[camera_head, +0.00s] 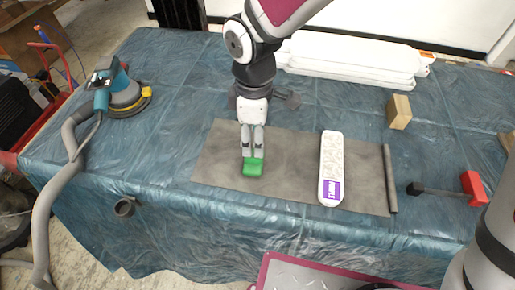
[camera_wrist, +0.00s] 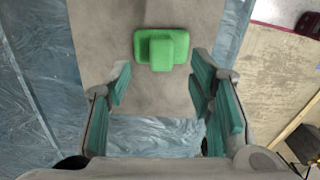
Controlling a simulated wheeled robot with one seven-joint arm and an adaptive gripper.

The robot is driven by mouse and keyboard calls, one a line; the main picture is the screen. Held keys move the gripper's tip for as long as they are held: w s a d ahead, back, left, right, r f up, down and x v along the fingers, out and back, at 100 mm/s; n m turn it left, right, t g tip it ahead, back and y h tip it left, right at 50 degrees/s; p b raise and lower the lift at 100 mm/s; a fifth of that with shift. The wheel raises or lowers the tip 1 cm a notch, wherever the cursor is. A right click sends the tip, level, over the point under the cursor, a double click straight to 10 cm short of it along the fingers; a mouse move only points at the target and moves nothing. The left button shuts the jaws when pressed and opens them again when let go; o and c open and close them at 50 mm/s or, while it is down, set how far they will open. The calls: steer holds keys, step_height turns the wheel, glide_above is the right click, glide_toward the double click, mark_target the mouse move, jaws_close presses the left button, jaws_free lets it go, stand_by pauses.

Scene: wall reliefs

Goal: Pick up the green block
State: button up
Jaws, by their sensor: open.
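The green block (camera_head: 252,168) lies on the grey mat (camera_head: 218,160) on the covered table. In the wrist view the green block (camera_wrist: 162,48) is at the top middle, with a raised part on its near side. My gripper (camera_head: 252,152) points down at the block in the head view, its tips overlapping the block's far edge there. In the wrist view my gripper (camera_wrist: 160,82) is open, its fingers spread left and right, and the block lies ahead of the space between them. Nothing is between the fingers. I cannot tell whether the tips touch the block.
A wooden block (camera_head: 398,112), a red-headed hammer (camera_head: 472,186), a sander (camera_head: 122,92) with a hose and white panels (camera_head: 350,60) surround the mat. The mat left of the block is clear.

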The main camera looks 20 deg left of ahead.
mark_target(253, 159)
steer(key=shift+s+a+f+b, duration=0.1)
steer(key=shift+f+b, duration=0.1)
steer(key=shift+f, duration=1.6)
steer(key=shift+s+a+f+b, duration=0.1)
steer(key=shift+f+b, duration=0.1)
steer(key=shift+f, duration=1.55)
jaws_close()
